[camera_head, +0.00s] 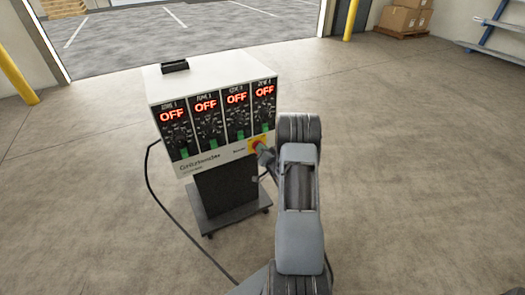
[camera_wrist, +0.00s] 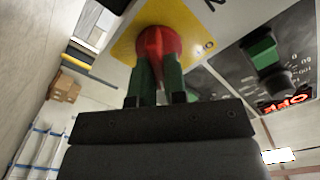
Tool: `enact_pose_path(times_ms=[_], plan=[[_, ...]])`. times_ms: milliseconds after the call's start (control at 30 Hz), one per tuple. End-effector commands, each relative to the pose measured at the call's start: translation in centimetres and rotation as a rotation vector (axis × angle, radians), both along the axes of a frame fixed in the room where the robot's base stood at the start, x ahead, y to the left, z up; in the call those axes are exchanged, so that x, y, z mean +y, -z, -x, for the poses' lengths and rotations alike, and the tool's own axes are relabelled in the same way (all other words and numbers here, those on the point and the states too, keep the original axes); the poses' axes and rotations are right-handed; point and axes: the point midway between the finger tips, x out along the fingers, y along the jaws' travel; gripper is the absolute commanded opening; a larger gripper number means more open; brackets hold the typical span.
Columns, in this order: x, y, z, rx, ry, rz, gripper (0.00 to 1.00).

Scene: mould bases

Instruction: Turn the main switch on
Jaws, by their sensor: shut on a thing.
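The main switch is a red rotary knob (camera_wrist: 158,43) on a yellow plate (camera_wrist: 125,48), seen close up in the wrist view. In the head view the yellow plate (camera_head: 254,142) sits at the lower right of the control cabinet's front (camera_head: 215,155). My gripper (camera_wrist: 157,72) is shut on the red knob, with one dark green finger on each side. In the head view my gripper (camera_head: 265,153) reaches the switch from the right, and the knob is partly hidden by it. All the cabinet's red displays (camera_head: 206,106) read OFF.
Below each display are a dark dial and a green switch (camera_head: 184,153). The cabinet stands on a wheeled base (camera_head: 235,219), with a black cable (camera_head: 165,205) on the floor at left. Cardboard boxes (camera_head: 404,18) stand far back right. The floor around is mostly clear.

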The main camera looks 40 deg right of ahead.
Motion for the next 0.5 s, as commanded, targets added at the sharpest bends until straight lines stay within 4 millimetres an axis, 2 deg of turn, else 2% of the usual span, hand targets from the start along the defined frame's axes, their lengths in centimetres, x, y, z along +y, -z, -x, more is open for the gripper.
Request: enact_pose_path(times_ms=[500], plan=[[-0.15,-0.01,0.0,-0.021,0.001,-0.139,0.0]])
